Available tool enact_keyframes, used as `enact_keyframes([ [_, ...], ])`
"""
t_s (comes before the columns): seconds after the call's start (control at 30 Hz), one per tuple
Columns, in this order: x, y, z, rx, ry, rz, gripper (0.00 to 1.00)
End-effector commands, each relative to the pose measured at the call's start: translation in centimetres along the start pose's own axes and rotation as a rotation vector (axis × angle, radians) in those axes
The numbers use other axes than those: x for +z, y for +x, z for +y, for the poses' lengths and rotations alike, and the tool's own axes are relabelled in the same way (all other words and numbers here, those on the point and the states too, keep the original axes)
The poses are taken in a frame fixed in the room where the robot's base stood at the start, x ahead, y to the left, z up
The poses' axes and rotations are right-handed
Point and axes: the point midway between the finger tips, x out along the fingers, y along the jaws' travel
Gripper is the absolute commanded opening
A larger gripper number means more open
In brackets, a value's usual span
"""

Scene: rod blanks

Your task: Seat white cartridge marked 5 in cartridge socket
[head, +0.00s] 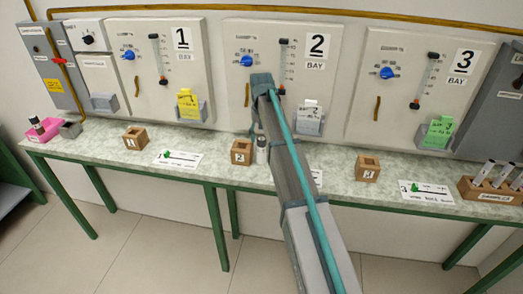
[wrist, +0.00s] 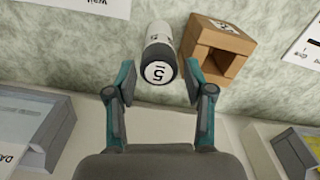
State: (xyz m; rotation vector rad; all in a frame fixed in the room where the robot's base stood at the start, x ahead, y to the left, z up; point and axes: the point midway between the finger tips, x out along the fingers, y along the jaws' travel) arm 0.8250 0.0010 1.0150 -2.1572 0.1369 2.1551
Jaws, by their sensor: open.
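The white cartridge marked 5 (wrist: 158,60) has a white body and a dark cap with the 5 on its end face, which points at the wrist camera. In the head view the cartridge (head: 261,151) stands on the bench just right of the wooden block marked 2. My gripper (wrist: 160,76) is open, with one finger on each side of the cap and a gap showing on both sides. The hollow wooden block (wrist: 217,48) is close by my right finger in the wrist view; which thing is the cartridge socket I cannot tell for sure.
Other wooden blocks stand at left (head: 135,138) and right (head: 367,168). A pink tray (head: 43,130) with a dark-capped piece is at far left. A wooden rack (head: 491,190) of tubes is at far right. Bay panels with grey card holders (head: 309,121) line the back.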

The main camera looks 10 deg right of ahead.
Motion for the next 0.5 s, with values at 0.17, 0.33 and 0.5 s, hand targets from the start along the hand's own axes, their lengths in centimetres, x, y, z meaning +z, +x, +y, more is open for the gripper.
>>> enact_keyframes([
  [0.17, 0.1, 1.8, 0.1, 0.000, 0.000, -0.003, 0.53],
  [0.33, 0.1, 3.9, 0.1, 0.000, 0.000, -0.003, 0.53],
  [0.5, 0.0, 4.5, 0.1, 0.000, 0.000, -0.001, 0.53],
])
